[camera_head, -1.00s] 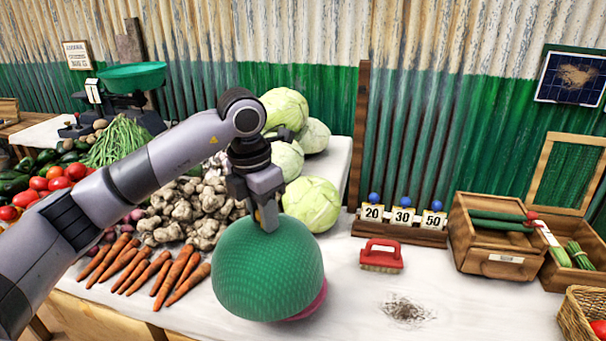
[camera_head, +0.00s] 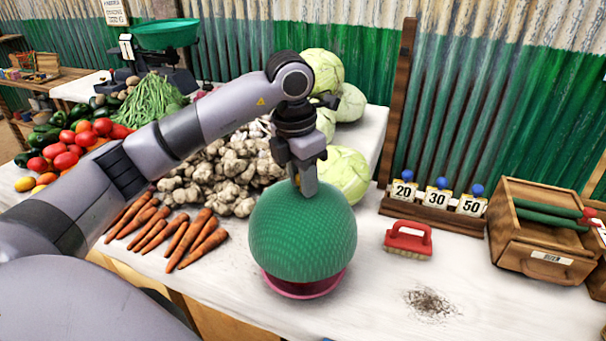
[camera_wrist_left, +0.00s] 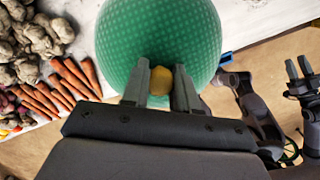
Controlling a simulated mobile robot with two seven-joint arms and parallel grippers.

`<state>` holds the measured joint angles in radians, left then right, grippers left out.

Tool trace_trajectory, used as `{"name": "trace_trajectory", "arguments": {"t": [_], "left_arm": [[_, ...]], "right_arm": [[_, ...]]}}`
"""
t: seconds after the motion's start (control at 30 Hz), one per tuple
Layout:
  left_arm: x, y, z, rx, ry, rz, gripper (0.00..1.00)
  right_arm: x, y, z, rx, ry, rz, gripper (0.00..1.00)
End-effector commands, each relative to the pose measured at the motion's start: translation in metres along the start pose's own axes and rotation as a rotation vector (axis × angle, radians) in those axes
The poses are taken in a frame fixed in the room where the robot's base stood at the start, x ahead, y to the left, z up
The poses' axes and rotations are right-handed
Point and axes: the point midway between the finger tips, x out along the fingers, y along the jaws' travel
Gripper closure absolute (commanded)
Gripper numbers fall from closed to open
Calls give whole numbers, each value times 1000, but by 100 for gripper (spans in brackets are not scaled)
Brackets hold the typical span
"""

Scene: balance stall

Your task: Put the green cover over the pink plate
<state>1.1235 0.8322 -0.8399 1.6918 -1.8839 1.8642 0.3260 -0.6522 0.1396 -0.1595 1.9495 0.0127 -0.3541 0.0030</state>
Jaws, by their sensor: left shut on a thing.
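The green cover (camera_head: 303,235) is a meshed dome. In the head view it is above the pink plate (camera_head: 300,289), whose rim shows below its front and right edge. I cannot tell whether the cover touches the plate. My left gripper (camera_head: 306,188) comes down onto the cover's top. In the left wrist view its fingers (camera_wrist_left: 160,88) are shut on the cover's yellow knob (camera_wrist_left: 161,79), and the cover (camera_wrist_left: 160,40) hides the plate. My right gripper (camera_wrist_left: 298,72) shows at the right of that view, its fingers apart and empty.
Carrots (camera_head: 190,238), garlic (camera_head: 237,165) and cabbages (camera_head: 345,174) lie left of and behind the cover. A red brush (camera_head: 408,240), a dirt patch (camera_head: 430,303), a number rack (camera_head: 437,208) and a wooden box (camera_head: 540,232) are to the right. The white table (camera_head: 380,290) is bare around the plate's right side.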

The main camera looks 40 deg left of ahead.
Motion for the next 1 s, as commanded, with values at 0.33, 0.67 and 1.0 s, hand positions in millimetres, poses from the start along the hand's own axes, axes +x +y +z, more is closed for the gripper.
{"name": "trace_trajectory", "arguments": {"t": [0.33, 0.67, 1.0], "left_arm": [[27, 0, -3, 1, -2, -1, 100], [50, 0, -6, 1, -1, -1, 100], [73, 0, -9, 1, -2, 0, 100]], "right_arm": [[13, 0, 18, 1, -1, 0, 57], [22, -2, 23, 9, 4, -6, 57], [32, -6, 33, 14, -3, -19, 57]]}}
